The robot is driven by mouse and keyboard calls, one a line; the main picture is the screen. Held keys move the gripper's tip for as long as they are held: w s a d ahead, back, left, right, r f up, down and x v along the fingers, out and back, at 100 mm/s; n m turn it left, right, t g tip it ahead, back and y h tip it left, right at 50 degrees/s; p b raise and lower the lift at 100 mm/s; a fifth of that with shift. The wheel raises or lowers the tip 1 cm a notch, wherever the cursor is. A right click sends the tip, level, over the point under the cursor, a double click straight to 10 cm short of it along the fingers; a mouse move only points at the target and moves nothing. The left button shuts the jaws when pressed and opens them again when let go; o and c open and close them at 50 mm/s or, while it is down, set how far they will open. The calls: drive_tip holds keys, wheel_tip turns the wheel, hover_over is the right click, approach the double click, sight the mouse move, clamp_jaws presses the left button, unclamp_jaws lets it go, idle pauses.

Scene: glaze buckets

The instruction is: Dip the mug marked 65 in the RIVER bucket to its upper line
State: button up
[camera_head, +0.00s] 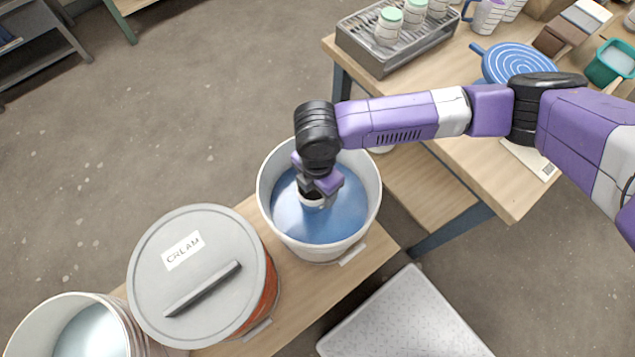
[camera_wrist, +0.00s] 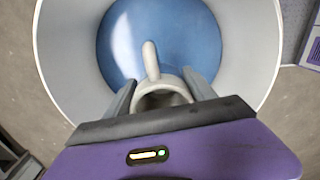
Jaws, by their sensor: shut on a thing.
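My gripper (camera_head: 314,188) points down inside an open white bucket (camera_head: 371,190) of blue glaze (camera_head: 338,222). It is shut on a pale mug (camera_head: 312,202), held near the middle of the bucket. In the wrist view the mug (camera_wrist: 163,101) sits between the two fingers, its handle (camera_wrist: 151,58) pointing away from my gripper over the blue glaze (camera_wrist: 190,45). The mug is low, at or close to the glaze surface; how deep it sits I cannot tell. Its number and lines are hidden. No name is readable on this bucket.
A lidded bucket marked CREAM (camera_head: 190,262) stands left of the blue one, with another open bucket (camera_head: 90,335) of pale glaze beyond it. A grey mat (camera_head: 405,320) lies in front.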

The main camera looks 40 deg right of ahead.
wheel_tip(320, 180, up, 12)
drive_tip(key=p, duration=1)
drive_tip(key=shift+r, duration=0.2)
